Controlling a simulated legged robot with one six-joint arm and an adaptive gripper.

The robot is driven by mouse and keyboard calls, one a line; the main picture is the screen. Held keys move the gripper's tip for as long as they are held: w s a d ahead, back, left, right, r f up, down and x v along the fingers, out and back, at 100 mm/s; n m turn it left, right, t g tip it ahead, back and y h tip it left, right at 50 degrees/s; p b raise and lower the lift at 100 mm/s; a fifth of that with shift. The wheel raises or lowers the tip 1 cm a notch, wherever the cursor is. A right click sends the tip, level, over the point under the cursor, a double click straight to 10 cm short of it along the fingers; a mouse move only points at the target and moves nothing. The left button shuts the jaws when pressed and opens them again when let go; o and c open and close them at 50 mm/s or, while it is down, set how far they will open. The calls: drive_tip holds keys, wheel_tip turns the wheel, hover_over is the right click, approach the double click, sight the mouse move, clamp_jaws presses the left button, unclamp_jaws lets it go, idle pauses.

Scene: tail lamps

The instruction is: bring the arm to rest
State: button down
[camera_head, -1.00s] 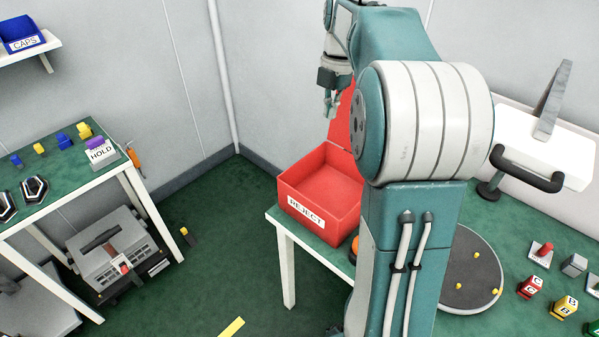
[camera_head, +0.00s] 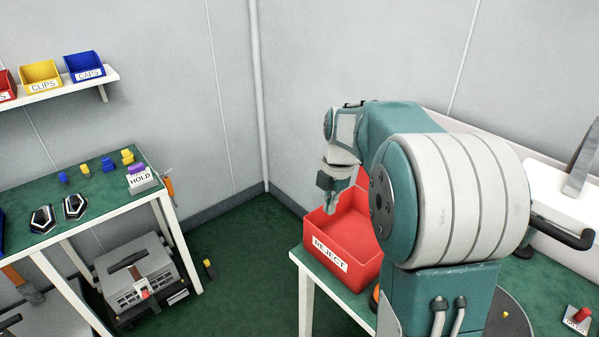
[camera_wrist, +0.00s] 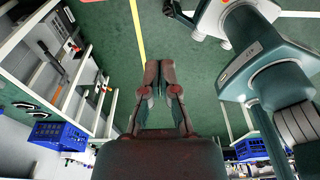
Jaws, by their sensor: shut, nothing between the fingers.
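My gripper (camera_head: 328,208) hangs from the folded arm (camera_head: 395,130) in the head view, its fingers pointing down. In the picture it overlaps the left back edge of the red REJECT bin (camera_head: 331,254); I cannot tell its exact height or distance from the bin. In the wrist view my gripper (camera_wrist: 160,66) has its two dark reddish fingers together, with nothing between them and green floor beyond. The arm's large white and teal joint hides part of the right-hand table.
A green-topped table (camera_head: 100,197) at left holds lamps, small coloured parts and a HOLD block (camera_head: 141,181). A grey case (camera_head: 140,275) stands below. A shelf (camera_head: 60,95) carries small bins. Blue crates (camera_wrist: 60,135) show in the wrist view.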

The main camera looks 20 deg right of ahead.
drive_tip(key=s+a+r+m+t, duration=0.2)
drive_tip(key=s+a+m, duration=0.2)
drive_tip(key=s+m, duration=0.3)
drive_tip(key=s+a+r+m+t+h, duration=0.1)
drive_tip(key=s+a+r+m+t, duration=0.1)
drive_tip(key=s+a+m, duration=0.2)
drive_tip(key=s+a+r+m+t, duration=0.2)
drive_tip(key=s+a+m, duration=0.1)
drive_tip(key=s+m, duration=0.6)
drive_tip(key=shift+s+a+m, duration=0.3)
drive_tip(key=shift+a+m, duration=0.1)
drive_tip(key=shift+m, duration=0.6)
